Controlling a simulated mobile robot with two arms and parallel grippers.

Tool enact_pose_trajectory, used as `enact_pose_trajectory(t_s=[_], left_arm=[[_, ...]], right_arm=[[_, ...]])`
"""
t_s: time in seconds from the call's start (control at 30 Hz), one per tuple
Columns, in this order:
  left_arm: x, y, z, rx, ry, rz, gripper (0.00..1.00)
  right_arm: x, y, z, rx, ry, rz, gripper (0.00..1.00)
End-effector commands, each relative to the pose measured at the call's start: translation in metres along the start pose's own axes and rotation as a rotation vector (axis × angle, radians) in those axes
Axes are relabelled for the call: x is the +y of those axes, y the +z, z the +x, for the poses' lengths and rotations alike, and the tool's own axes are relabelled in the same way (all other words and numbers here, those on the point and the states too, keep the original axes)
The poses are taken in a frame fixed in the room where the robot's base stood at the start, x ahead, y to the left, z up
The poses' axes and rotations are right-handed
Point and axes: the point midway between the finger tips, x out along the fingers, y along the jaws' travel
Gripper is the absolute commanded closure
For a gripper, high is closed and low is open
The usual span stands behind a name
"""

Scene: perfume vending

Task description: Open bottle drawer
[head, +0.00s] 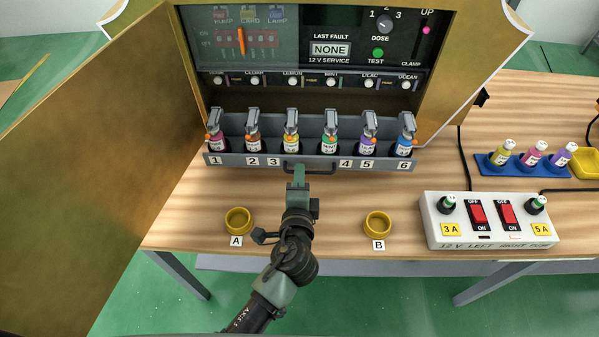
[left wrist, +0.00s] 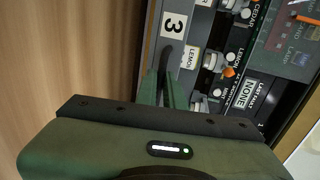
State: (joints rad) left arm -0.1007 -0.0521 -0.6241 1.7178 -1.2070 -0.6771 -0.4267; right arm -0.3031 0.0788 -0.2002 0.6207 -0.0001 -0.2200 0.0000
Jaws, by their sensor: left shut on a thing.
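The bottle drawer (head: 228,160) is a long grey tray at the foot of the machine, with labels 1 to 6 on its front. Several small coloured bottles with grey clamps over them stand in it. Its dark bar handle (head: 322,172) is at the middle of the front; it also shows in the left wrist view (left wrist: 166,56). My left gripper (head: 298,175) comes from below and is shut on the handle near its left end; its green fingers show in the left wrist view (left wrist: 162,90). The fingers hide part of the handle. My right gripper is out of view.
A gold door (head: 95,165) stands open at the left. Yellow rings A (head: 238,220) and B (head: 378,224) sit on the wooden table before the drawer. A white switch box (head: 490,221) and a blue rack (head: 500,172) of bottles are at the right.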

Motion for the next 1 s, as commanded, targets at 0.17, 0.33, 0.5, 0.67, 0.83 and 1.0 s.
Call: enact_pose_trajectory(t_s=[0.17,0.33,0.5,0.67,0.83,1.0], left_arm=[[0.001,0.000,0.000,0.000,0.002,0.001,0.74],[0.001,0.000,0.000,0.000,0.001,0.001,0.70],[0.001,0.000,-0.001,0.000,0.001,0.000,0.70],[0.002,0.000,-0.017,0.000,0.002,0.000,0.70],[0.003,0.000,-0.047,0.001,0.003,0.000,0.70],[0.002,0.000,-0.070,0.000,0.002,0.000,0.70]], right_arm=[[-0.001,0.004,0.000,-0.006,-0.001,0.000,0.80],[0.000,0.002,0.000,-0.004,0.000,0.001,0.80],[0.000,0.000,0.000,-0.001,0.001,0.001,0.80],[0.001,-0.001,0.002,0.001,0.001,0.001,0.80],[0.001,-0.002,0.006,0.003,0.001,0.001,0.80],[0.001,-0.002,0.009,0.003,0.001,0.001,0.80]])
